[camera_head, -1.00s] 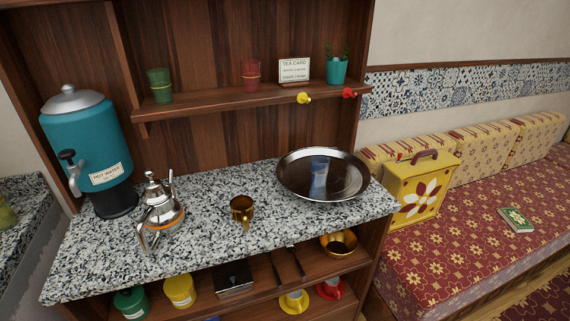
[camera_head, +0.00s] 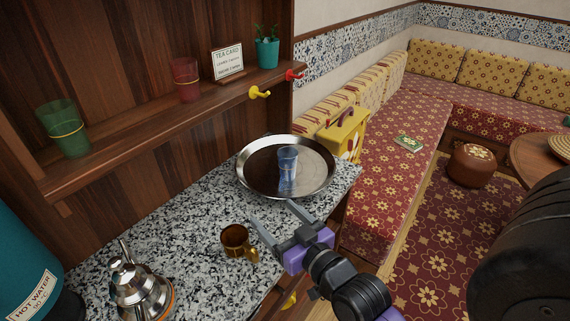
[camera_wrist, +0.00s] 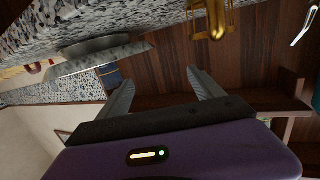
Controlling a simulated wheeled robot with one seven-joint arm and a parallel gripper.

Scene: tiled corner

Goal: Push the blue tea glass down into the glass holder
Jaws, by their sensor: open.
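In the wrist view my gripper (camera_wrist: 160,77) shows both fingers apart, with the brass holder (camera_wrist: 212,20) at the top edge.
A metal teapot (camera_head: 140,285) and a teal hot water urn (camera_head: 25,265) stand at the left of the counter (camera_head: 195,265). Above, a shelf (camera_head: 150,140) carries a green glass (camera_head: 62,130), a red glass (camera_head: 186,80), a card and a plant. A yellow box (camera_head: 345,132) stands beyond the tray.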

